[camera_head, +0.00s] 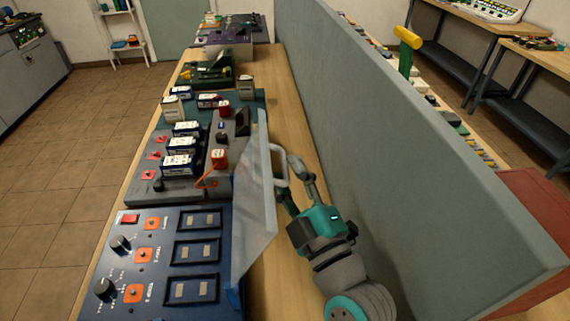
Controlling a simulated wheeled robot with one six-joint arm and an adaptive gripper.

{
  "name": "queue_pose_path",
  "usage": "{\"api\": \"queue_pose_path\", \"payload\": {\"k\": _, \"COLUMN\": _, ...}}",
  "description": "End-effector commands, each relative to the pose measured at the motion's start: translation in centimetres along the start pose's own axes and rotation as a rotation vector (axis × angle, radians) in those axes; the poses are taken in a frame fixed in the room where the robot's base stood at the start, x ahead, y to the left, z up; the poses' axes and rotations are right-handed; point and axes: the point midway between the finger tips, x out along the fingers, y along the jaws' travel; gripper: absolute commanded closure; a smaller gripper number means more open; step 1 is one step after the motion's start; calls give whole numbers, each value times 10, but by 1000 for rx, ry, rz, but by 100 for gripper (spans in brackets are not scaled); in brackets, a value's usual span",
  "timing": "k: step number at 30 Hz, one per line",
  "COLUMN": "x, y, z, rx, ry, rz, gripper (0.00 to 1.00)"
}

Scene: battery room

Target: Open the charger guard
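The charger guard (258,215) is a clear, slightly cloudy panel. It stands steeply upright along the right edge of the blue charger unit (130,255), whose top with knobs and dark slots is in plain view. A white loop handle (284,166) sticks out from the guard's right side. My gripper (286,174) is at this handle, with its dark fingers apart and the handle's bar near or between their tips. I cannot tell whether either finger touches the handle.
A tall grey partition (390,150) runs close along the right of my arm. Left of the guard, a grey panel (170,190) holds several white-and-blue batteries. A strip of bare wooden bench (295,100) lies between the equipment and the partition.

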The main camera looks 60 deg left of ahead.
Motion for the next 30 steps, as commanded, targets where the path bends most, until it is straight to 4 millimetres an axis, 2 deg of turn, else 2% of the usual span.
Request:
{"api": "queue_pose_path", "payload": {"k": 6, "x": 19, "y": 0, "z": 0, "rx": -1, "ry": 0, "rz": 0, "gripper": 63}}
{"api": "queue_pose_path", "payload": {"k": 16, "x": 22, "y": 0, "z": 0, "rx": 0, "ry": -1, "rz": 1, "gripper": 63}}
{"api": "queue_pose_path", "payload": {"k": 17, "x": 22, "y": 0, "z": 0, "rx": 0, "ry": -1, "rz": 0, "gripper": 68}}
{"api": "queue_pose_path", "payload": {"k": 21, "x": 22, "y": 0, "z": 0, "rx": 0, "ry": -1, "rz": 0, "gripper": 100}}
{"api": "queue_pose_path", "payload": {"k": 30, "x": 23, "y": 0, "z": -4, "rx": -17, "ry": 1, "rz": -7, "gripper": 100}}
